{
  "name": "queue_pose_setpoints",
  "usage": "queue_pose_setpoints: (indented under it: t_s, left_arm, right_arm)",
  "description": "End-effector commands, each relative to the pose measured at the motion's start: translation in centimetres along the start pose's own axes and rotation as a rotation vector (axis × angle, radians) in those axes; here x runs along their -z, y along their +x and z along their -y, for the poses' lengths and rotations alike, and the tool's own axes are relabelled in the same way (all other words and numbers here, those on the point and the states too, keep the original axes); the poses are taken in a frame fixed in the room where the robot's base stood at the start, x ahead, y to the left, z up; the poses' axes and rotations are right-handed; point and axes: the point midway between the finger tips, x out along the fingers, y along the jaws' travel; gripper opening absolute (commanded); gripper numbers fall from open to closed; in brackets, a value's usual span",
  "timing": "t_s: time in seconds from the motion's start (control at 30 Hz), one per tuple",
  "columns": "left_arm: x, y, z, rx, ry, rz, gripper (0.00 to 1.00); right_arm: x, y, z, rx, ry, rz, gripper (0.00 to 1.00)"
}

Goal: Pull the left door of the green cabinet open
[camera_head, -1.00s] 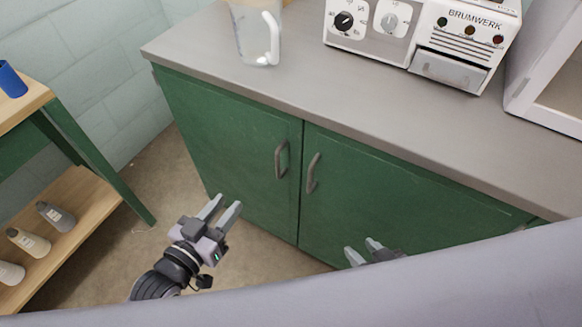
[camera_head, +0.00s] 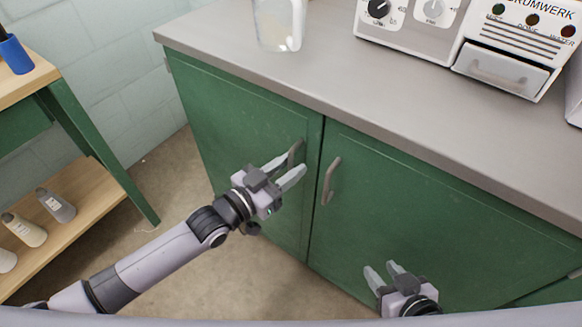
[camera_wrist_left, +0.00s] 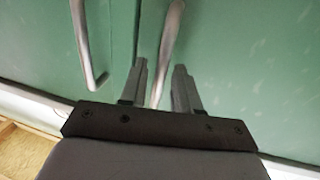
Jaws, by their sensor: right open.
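The green cabinet's left door (camera_head: 230,125) is shut, flush with the right door (camera_head: 420,210). Its curved grey handle (camera_head: 298,148) stands near the door's right edge. My left gripper (camera_head: 285,166) is open at this handle. In the left wrist view the handle (camera_wrist_left: 168,45) runs between the two spread fingers (camera_wrist_left: 160,80); I cannot tell whether they touch it. My right gripper (camera_head: 381,269) is open and empty, low in front of the right door.
The right door's handle (camera_head: 329,181) is close to the right of my left gripper. The grey countertop (camera_head: 340,95) carries a clear jug (camera_head: 279,25) and a white appliance (camera_head: 455,40). A wooden shelf (camera_head: 85,195) with bottles stands at the left. Floor between is free.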

Motion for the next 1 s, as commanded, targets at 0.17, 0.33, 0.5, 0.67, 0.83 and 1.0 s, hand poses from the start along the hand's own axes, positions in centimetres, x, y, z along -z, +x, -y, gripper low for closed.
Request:
queue_pose_setpoints:
  t_s: [0.17,0.33,0.5,0.67,0.83,1.0]
  left_arm:
    - [0.01,0.83,-0.01,0.000,0.000,0.000,0.32]
    - [0.02,0.82,-0.03,0.000,0.000,0.000,0.32]
    - [0.01,0.80,-0.03,0.000,0.000,0.000,0.00]
    - [0.00,0.78,-0.03,0.000,0.000,0.000,0.00]
    - [0.00,0.65,-0.07,-0.002,0.000,0.001,0.00]
    - [0.00,0.28,-0.25,-0.008,0.000,0.002,0.00]
  right_arm:
    - [0.48,-0.05,0.28,0.005,0.000,-0.012,0.43]
    - [0.48,-0.05,0.33,0.005,0.000,-0.011,0.43]
    - [0.42,-0.03,0.34,0.006,0.000,-0.011,0.43]
    - [0.37,0.00,0.35,0.006,0.000,-0.010,0.43]
    - [0.39,-0.02,0.34,0.006,0.000,-0.010,0.43]
    - [0.44,-0.09,0.30,0.005,0.001,-0.010,0.43]
